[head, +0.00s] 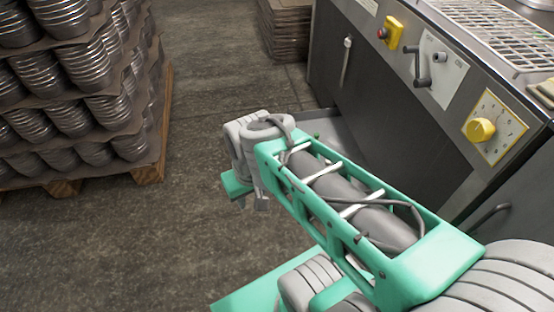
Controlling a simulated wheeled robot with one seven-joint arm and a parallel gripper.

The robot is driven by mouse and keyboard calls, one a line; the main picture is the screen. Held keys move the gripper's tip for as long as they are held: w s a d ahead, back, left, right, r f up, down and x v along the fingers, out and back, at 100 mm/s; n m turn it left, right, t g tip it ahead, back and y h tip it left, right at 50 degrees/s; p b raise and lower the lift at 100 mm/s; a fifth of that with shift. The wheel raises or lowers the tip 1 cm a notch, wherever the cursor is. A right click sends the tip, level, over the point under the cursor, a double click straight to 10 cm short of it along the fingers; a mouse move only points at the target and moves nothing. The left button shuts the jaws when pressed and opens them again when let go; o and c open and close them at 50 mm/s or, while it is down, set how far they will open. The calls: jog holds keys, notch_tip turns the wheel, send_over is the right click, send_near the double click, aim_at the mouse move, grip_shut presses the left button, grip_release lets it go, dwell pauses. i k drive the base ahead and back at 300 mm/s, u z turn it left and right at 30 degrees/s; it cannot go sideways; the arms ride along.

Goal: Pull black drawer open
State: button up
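The front of a dark grey machine (375,110) stands on the right. A shallow light-grey tray-like part (338,128) juts from low on its front, partly hidden behind my arm. It may be the inside of a pulled-out drawer, but its front and handle are hidden, so I cannot tell. My gripper (246,193) is at the end of my teal arm, pointing down over the floor to the left of this part. Only bits of the gripper show below the wrist. I see nothing held, and its opening is hidden.
A pallet (152,170) stacked with metal pans stands at the left. A brown stack (287,30) sits at the back. The machine has a slim handle (346,60), a lever (421,70), a yellow knob (481,130) and a curved handle (490,215). Floor between pallet and machine is clear.

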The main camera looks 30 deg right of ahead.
aim_at(335, 133)
jog(key=u, duration=0.55)
jog(key=i, duration=1.35)
jog(key=z, duration=0.75)
